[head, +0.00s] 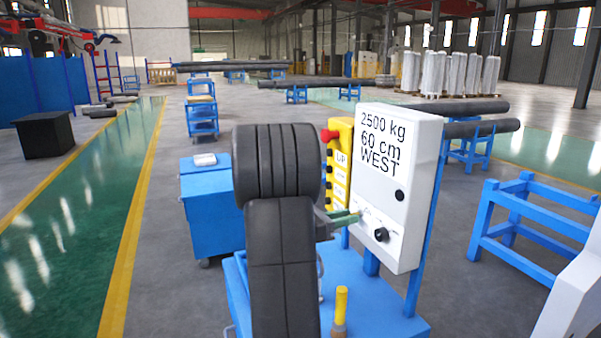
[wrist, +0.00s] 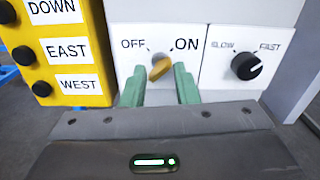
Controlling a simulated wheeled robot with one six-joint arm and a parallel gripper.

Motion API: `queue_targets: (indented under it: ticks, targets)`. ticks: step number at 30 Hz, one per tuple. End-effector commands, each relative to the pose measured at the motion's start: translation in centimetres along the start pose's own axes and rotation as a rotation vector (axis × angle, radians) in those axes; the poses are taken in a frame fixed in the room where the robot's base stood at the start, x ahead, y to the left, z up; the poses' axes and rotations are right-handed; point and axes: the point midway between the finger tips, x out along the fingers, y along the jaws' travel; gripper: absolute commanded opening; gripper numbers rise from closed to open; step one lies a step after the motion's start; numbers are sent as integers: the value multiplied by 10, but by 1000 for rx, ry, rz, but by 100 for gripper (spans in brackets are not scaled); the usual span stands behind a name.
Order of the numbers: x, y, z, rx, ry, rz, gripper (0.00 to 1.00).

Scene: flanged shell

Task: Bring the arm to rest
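My gripper (head: 347,217) is in front of the lower part of the white control box (head: 408,150) in the head view. In the wrist view its two green fingers (wrist: 160,84) are spread apart, with a gap on both sides of a yellow rotary knob (wrist: 160,69). The knob sits on the OFF/ON panel, and its upper end leans right, toward ON. The fingers do not appear to grip it. My dark arm fills the middle of the head view and hides part of the blue stand behind it.
A yellow button box (head: 338,165) stands close left of the control box. A black SLOW/FAST knob (wrist: 246,66) is just right of the fingers. A blue cabinet (head: 210,205) stands left of my arm, and a blue frame (head: 530,220) stands at right. Open floor lies at left.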

Motion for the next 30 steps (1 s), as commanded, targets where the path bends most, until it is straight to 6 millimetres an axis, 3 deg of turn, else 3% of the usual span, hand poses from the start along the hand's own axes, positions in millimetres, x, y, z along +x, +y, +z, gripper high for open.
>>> queue_targets:
  ticks: [21,30]
  targets:
    - [0,-1,4,-498,1,0,27]
    - [0,0,1,-609,-1,0,27]
